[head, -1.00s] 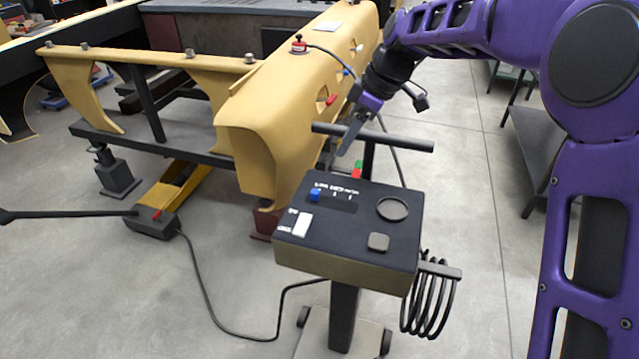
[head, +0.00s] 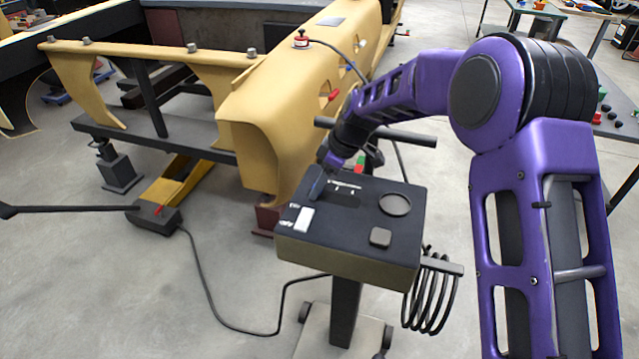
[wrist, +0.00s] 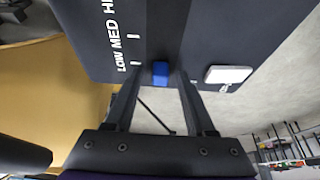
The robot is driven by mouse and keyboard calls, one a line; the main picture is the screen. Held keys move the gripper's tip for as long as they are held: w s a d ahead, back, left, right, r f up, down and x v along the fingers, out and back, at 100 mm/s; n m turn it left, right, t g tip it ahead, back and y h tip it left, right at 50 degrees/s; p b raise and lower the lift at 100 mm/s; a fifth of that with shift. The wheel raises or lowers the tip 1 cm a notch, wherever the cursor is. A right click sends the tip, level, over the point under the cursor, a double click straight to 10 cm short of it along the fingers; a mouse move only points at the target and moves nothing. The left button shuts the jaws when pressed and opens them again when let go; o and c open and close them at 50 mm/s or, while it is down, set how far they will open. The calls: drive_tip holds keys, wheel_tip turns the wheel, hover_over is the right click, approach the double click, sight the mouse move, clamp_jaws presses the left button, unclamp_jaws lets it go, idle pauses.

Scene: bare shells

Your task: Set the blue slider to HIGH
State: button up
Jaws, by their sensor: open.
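The control box (head: 350,245) stands on a post with its dark panel facing up. In the wrist view the blue slider (wrist: 160,70) sits at the LOW end of its slot, beside the printed LOW, MED and partly cropped HI labels (wrist: 115,38). My gripper (wrist: 159,85) is open, with one finger on each side of the blue slider; I cannot tell whether either finger touches it. In the head view my gripper (head: 317,184) is down at the panel's far left part and hides the slider.
The panel also bears a white rocker switch (head: 305,220), a round dark disc (head: 395,204) and a grey square button (head: 380,237). A dark bar (head: 400,138) crosses behind the box. A tan shell (head: 250,150) stands close at the left. Coiled cable (head: 430,300) hangs at the right.

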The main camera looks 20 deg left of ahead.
drive_tip(key=shift+f, duration=0.15)
drive_tip(key=shift+c, duration=0.3)
clamp_jaws()
drive_tip(key=shift+a, duration=0.1)
idle(1.1)
